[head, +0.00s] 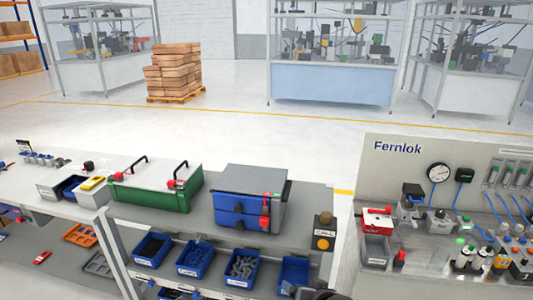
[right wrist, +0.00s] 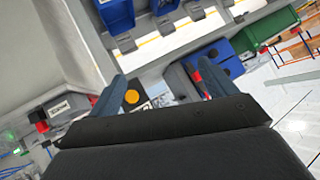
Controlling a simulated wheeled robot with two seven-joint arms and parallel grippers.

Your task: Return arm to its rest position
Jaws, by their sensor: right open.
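My right gripper (right wrist: 161,70) shows in the right wrist view with its two blue-grey fingers spread wide apart. It is open, and nothing is held between the fingers. The workbench with blue bins and the grey box with blue drawers lie beyond the fingers, apart from them. In the head view only a dark rounded part, probably of my right arm, shows at the bottom edge. My left gripper is in neither view.
A bench carries a green case (head: 155,195), a blue-drawer box (head: 250,205) and a yellow call button (head: 323,243). Blue bins (head: 241,268) sit below. A Fernlok station (head: 450,150) stands at right. Open floor (head: 235,125) lies behind, with stacked cartons (head: 173,70).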

